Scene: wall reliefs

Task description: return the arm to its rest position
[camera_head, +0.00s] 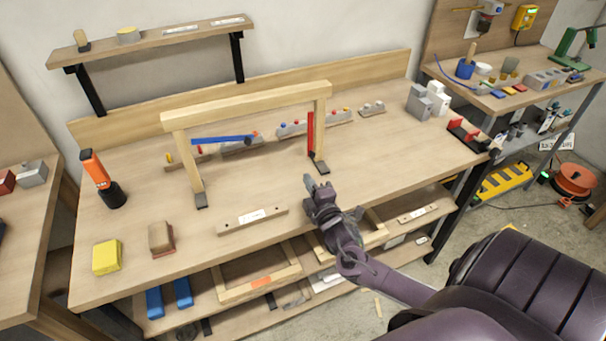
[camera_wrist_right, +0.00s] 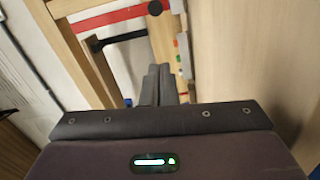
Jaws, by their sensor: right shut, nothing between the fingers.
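My right gripper (camera_head: 311,184) is shut and empty in the head view. It is above the front part of the workbench (camera_head: 352,170), in front of the right post of a wooden frame (camera_head: 250,98). Its arm comes in from the lower right. In the right wrist view the closed fingers (camera_wrist_right: 161,85) point toward the wooden frame, with a red bar (camera_wrist_right: 112,18) ahead of them. My left gripper is not in the head view.
A wall shelf (camera_head: 155,41) is above. A lower shelf lies under the bench. The bench's right front is clear.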

